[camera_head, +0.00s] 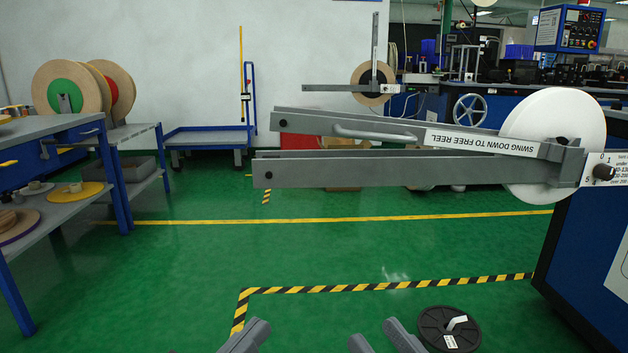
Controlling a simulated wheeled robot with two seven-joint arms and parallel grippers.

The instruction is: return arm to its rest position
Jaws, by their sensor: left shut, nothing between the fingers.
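A grey swing arm (380,173) of two long parallel bars reaches left, roughly level, from the blue machine at right. It carries a curved handle (375,134) and a label reading "SWING DOWN TO FREE REEL" (482,142). A large white disc (556,115) stands upright by its right end, partly hidden by the bars. My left gripper (258,326) is shut and empty at the bottom edge, below and apart from the swing arm. My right gripper (375,334) is at the bottom centre, its two fingers apart with nothing seen between them. Both grippers are cut off by the frame.
A black reel (432,318) lies on the green floor near my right gripper. The blue machine (575,245) stands at right. Blue-framed shelves (60,128) with reels stand at left. Black-and-yellow tape (390,286) marks the floor; the middle floor is clear.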

